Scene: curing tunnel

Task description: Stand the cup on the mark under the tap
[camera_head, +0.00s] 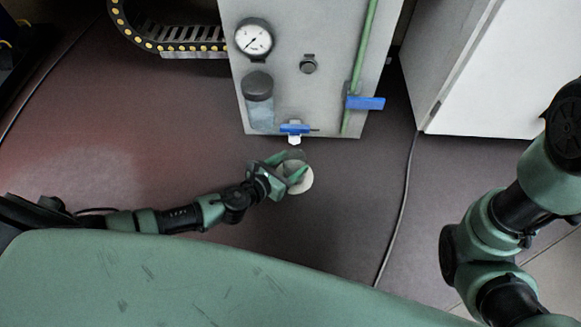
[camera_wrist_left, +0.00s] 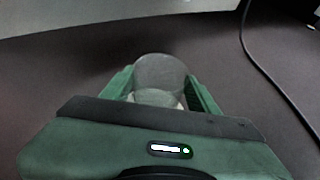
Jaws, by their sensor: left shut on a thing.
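My left gripper (camera_head: 291,169) is shut on the cup. The cup (camera_head: 293,158) shows as a grey round shape between the fingers, just below the tap in the picture. It also shows in the left wrist view (camera_wrist_left: 160,73), greyish and see-through, with the green fingers on both sides. A pale round patch (camera_head: 304,184) shows beside and below the fingers; I cannot tell whether it is the mark or part of the cup. The tap (camera_head: 295,130) has a blue handle and a pale spout on the grey panel's lower edge. My right gripper is outside the view.
The grey panel (camera_head: 285,85) carries a round gauge (camera_head: 254,38), a knob (camera_head: 308,64), and a green pipe (camera_head: 364,50) with a blue lever (camera_head: 365,103). A white cabinet (camera_head: 490,75) stands right. A dark cable (camera_head: 405,195) crosses the floor. Floor left of the gripper is clear.

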